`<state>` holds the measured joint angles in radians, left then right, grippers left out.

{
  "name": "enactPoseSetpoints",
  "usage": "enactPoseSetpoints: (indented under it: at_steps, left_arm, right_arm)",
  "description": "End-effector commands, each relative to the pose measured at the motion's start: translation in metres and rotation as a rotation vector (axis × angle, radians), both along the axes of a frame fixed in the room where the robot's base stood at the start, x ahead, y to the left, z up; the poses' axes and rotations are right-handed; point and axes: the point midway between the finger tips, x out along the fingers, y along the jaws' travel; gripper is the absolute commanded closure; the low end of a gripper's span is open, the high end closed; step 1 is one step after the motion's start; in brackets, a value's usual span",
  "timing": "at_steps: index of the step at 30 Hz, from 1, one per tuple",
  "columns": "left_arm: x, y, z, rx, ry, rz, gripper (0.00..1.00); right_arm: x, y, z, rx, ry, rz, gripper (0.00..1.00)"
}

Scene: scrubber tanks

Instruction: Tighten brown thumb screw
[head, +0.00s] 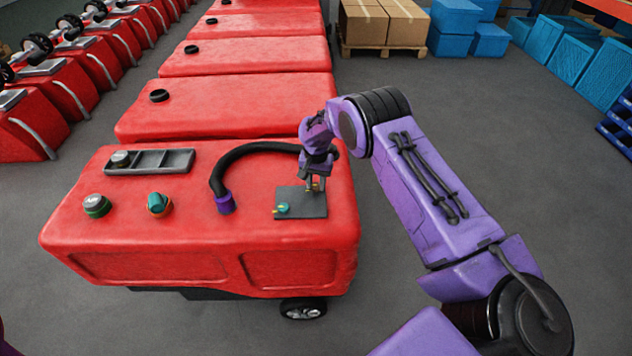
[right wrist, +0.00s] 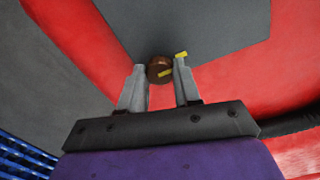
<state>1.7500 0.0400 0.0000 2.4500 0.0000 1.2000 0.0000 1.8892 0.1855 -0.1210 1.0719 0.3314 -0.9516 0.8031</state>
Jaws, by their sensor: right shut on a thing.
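The brown thumb screw (right wrist: 158,71) sits on a dark grey plate (right wrist: 200,28), with a yellow mark across it. The plate (head: 290,212) lies on top of the nearest red tank (head: 180,240). My right gripper (head: 315,189) points down over the plate's back right part. Its two fingertips are on either side of the screw in the right wrist view, shut on it. A teal screw (head: 284,207) sits at the plate's left. My left gripper is not in view.
A black hose (head: 240,154) with a purple end (head: 225,204) arches left of the plate and passes behind my gripper. A teal-and-orange knob (head: 158,204) and a green-based cap (head: 96,206) stand further left. More red tanks stand behind.

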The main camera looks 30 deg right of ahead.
Motion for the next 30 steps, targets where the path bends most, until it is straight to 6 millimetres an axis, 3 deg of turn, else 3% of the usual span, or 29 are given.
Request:
enactPoseSetpoints:
  at_steps: [13,14,15,16,25,30]
  left_arm:
    - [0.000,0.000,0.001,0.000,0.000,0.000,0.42]
    - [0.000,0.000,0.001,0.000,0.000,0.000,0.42]
    - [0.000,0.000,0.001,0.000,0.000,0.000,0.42]
    - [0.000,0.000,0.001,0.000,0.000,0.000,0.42]
    - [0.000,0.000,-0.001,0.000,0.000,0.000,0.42]
    - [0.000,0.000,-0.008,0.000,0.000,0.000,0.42]
  right_arm:
    - [0.003,-0.001,0.004,-0.003,-0.010,-0.010,0.98]
    - [0.003,-0.001,0.004,-0.003,-0.010,-0.009,0.58]
    - [0.003,-0.001,0.004,-0.002,-0.009,-0.009,0.45]
    - [0.003,-0.001,0.003,-0.002,-0.009,-0.009,0.42]
    - [0.002,0.000,0.004,-0.001,-0.005,-0.008,0.42]
    - [0.002,0.000,0.032,-0.001,-0.009,-0.008,0.42]
